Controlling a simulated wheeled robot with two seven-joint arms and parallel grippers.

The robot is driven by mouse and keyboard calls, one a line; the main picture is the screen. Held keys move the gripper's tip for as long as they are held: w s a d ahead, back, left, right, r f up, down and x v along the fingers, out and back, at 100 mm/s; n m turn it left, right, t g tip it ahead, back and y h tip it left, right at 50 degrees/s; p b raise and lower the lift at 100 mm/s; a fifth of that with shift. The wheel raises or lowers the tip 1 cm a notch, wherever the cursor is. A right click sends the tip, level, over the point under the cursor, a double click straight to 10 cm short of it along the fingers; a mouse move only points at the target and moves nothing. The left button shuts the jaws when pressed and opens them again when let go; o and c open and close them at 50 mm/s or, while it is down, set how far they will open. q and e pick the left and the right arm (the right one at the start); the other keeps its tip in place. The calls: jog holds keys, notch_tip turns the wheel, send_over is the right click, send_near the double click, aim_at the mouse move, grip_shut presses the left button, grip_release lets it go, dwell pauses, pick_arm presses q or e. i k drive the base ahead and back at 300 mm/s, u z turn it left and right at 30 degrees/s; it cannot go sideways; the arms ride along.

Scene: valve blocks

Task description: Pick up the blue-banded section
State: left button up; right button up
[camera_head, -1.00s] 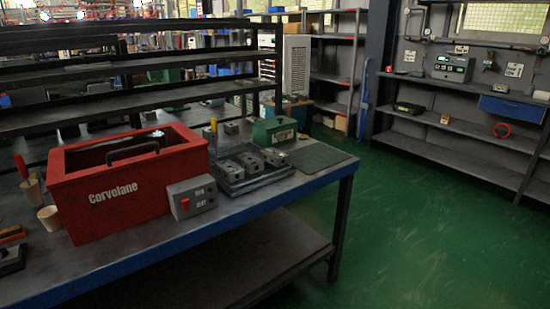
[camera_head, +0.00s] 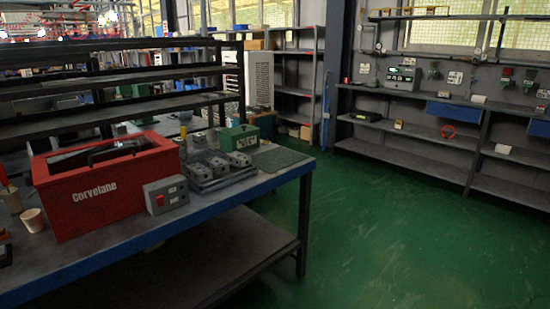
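Several grey metal valve blocks sit in a dark tray (camera_head: 222,181) on the blue-edged workbench. I cannot make out a blue band on any of them at this size. Another small grey block (camera_head: 197,139) stands behind the tray. Neither of my grippers is in view.
On the workbench (camera_head: 130,243) stand a red "Corvolane" bin (camera_head: 105,190), a grey switch box (camera_head: 166,194), a green box (camera_head: 239,138), a dark green mat (camera_head: 279,158) and a pale cup (camera_head: 32,220). Shelving (camera_head: 400,134) lines the far wall. The green floor (camera_head: 390,230) at right is clear.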

aim_at(236, 158)
jog(key=z, duration=0.55)
jog(key=i, duration=1.95)
jog(key=u, duration=1.1)
